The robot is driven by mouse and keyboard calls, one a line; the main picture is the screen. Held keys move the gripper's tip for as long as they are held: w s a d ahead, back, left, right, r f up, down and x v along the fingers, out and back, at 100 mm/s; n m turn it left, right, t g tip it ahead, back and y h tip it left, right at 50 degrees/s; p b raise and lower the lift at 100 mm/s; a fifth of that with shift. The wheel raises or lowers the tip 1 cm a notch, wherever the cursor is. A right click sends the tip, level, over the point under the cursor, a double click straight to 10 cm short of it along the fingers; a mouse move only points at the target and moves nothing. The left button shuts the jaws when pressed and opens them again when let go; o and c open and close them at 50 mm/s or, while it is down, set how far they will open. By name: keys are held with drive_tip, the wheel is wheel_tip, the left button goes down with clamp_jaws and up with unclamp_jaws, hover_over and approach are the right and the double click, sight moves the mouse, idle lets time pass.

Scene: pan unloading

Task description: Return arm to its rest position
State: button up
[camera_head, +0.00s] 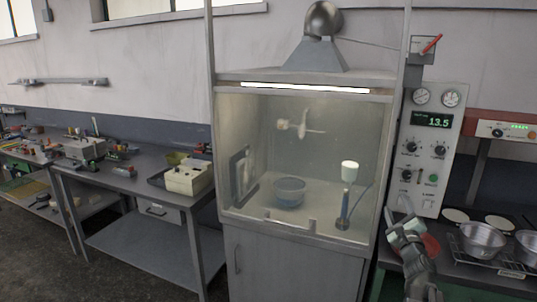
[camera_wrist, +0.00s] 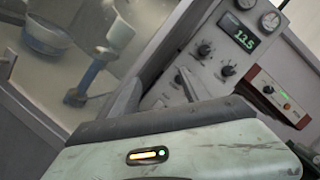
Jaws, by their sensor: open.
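My gripper (camera_head: 404,218) shows in the head view at the lower right, raised in front of the gap between the fume hood and the right bench. Its jaws are open and I see nothing between them. The wrist view is tilted, with a pale green housing of mine (camera_wrist: 180,152) filling its lower part. Beyond it are the hood's glass and the control panel (camera_wrist: 215,60). The gripper looks clear of the hood and panel, though the exact gap cannot be told.
The glass-fronted fume hood (camera_head: 300,88) holds a blue-grey bowl (camera_head: 289,192) and a blue-stemmed stand (camera_head: 345,203). The control panel (camera_head: 430,150) reads 13.5. Metal pans (camera_head: 482,240) sit on a rack on the right bench. A cluttered bench (camera_head: 130,185) stands left; floor there is open.

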drive_tip(key=a+f+n+g+y, duration=0.35)
drive_tip(key=a+n+y, duration=0.35)
drive_tip(key=a, duration=0.9)
drive_tip(key=a+f+n+g+y, duration=0.35)
drive_tip(key=a+n, duration=0.55)
drive_tip(key=a, duration=0.7)
drive_tip(key=s+a+f+n+g+h, duration=0.1)
drive_tip(key=s+a+f+n+g, duration=0.25)
drive_tip(key=s+f+n, duration=0.35)
drive_tip(key=s+a+f+n+g+h, duration=0.15)
drive_tip(key=s+f+g, duration=0.3)
drive_tip(key=f, duration=0.45)
drive_tip(key=s+d+f+n+g+h, duration=0.2)
drive_tip(key=s+d+f+g+h, duration=0.3)
drive_tip(key=s+d, duration=0.4)
drive_tip(key=shift+s+d+h, duration=0.3)
drive_tip(key=shift+s+d, duration=0.05)
drive_tip(key=shift+d, duration=0.75)
